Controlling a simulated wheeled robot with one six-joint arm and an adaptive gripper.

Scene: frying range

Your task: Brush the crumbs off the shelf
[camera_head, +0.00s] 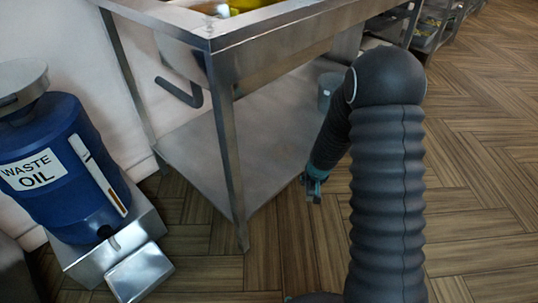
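The steel sink table has a lower shelf (200,150), a flat grey sheet close above the floor. I cannot make out any crumbs on it at this size. My gripper (313,190) hangs at the end of my dark arm, in front of the shelf's right part and apart from the front leg. Its fingers are small and dark here, so I cannot tell whether they are open or shut, or whether they hold anything. No brush can be made out. My arm hides part of the shelf's right end.
A grey cylindrical container (327,92) stands at the shelf's right end. The table's front leg (232,160) and a bent drain pipe (180,92) are near the shelf. A blue waste oil drum (55,160) stands left on a metal base. The wooden floor at right is clear.

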